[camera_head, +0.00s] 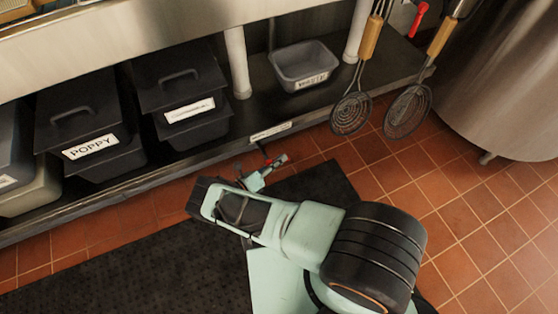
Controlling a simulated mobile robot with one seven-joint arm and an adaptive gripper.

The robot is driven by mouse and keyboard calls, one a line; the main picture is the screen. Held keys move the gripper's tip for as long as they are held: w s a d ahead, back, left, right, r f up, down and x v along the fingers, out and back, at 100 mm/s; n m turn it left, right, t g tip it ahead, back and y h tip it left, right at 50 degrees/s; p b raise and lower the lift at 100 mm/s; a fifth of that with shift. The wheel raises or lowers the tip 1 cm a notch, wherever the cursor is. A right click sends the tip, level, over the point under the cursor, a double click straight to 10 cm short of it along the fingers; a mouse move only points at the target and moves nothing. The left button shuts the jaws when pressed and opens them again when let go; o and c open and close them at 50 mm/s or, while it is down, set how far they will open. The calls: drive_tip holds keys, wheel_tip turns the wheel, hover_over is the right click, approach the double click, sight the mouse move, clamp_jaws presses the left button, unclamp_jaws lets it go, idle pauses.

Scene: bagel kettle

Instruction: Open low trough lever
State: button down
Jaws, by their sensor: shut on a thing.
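My gripper (262,172) is at the end of my pale green arm, which reaches in from the lower right. The lever's mounting and any low trough are not clearly visible; the gripper and arm cover part of that area.
The lower shelf holds black lidded bins, one labelled POPPY (90,147), and an open grey tub (303,66). Wire skimmers (352,112) hang at the upper right, near a large steel kettle (500,70). A dark mat (130,260) covers the floor at lower left.

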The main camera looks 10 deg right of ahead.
drive_tip(key=c, duration=2)
unclamp_jaws()
drive_tip(key=shift+o, duration=0.2)
drive_tip(key=v, duration=0.7)
drive_tip(key=shift+a, duration=0.2)
drive_tip(key=shift+s, duration=0.1)
